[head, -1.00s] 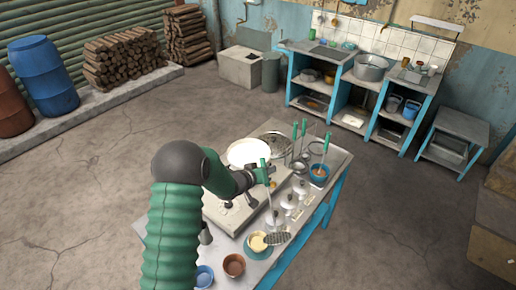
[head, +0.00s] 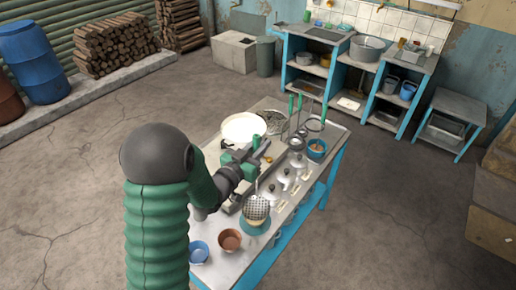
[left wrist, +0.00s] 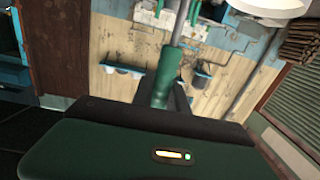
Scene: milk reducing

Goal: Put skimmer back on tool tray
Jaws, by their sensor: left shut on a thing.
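My left gripper (head: 258,162) is shut on the green handle of the skimmer, above the middle of the work table. The skimmer's round mesh head (head: 257,207) hangs below the gripper, in front of a teal dish (head: 255,226) and partly hiding it. I cannot tell whether they touch. In the left wrist view the skimmer's green handle (left wrist: 166,80) stands between the fingers. Several green-handled tools (head: 291,107) stand at the far end of the table; I cannot clearly make out the tool tray there. My right gripper is not in view.
A white pan (head: 243,128) lies behind my gripper. A brown bowl (head: 230,240) and a blue bowl (head: 199,251) sit near the front edge.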

